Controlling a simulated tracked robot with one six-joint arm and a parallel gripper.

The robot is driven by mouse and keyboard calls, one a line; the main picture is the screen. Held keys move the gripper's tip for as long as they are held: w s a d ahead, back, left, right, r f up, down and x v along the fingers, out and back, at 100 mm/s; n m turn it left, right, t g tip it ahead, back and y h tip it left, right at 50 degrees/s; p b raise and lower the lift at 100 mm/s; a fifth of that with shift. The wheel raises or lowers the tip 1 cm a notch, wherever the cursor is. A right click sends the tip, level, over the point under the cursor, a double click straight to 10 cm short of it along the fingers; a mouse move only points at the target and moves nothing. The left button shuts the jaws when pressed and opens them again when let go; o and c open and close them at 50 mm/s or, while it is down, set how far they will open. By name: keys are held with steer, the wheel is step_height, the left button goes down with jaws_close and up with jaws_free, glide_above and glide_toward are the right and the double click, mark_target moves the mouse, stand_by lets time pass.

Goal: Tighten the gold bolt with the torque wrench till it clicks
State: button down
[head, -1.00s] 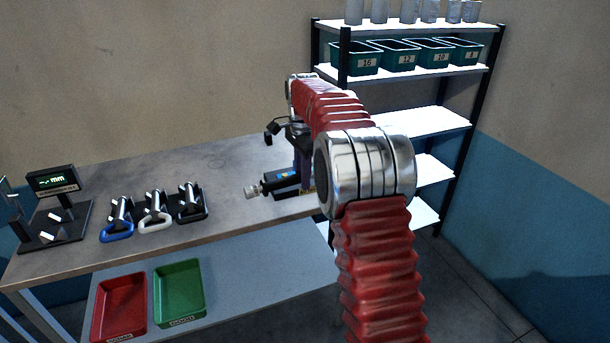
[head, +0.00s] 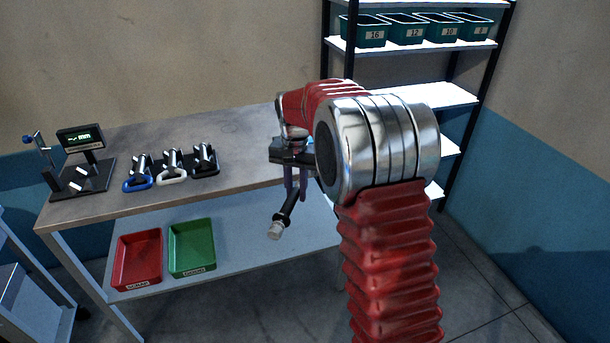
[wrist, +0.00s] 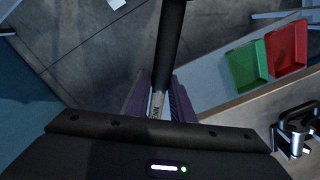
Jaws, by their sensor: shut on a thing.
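My gripper (head: 297,183) has purple fingers and is shut on a black bar-shaped tool with a silver end, which looks like the torque wrench (head: 286,213). The tool slants down toward the lower left, in front of the bench edge and clear of the bench top. In the wrist view the black shaft of the wrench (wrist: 171,45) runs up from between the purple fingers (wrist: 160,105), with a pale printed label near the grip. I see no gold bolt in either view.
The bench (head: 235,125) carries a display stand (head: 80,138) and several clamp-like pieces (head: 172,168) at left. A red tray (head: 138,260) and a green tray (head: 192,248) lie on its lower shelf. A rack (head: 425,95) with bins stands behind. Floor at right is open.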

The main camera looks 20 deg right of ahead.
mark_target(285, 222)
steer(key=s+a+f+n, duration=0.1)
steer(key=s+n, duration=0.1)
steer(key=s+a+f+n, duration=0.3)
steer(key=a+f+n, duration=0.1)
steer(key=n, duration=0.1)
steer(key=shift+s, duration=0.4)
steer(key=shift+s, duration=0.1)
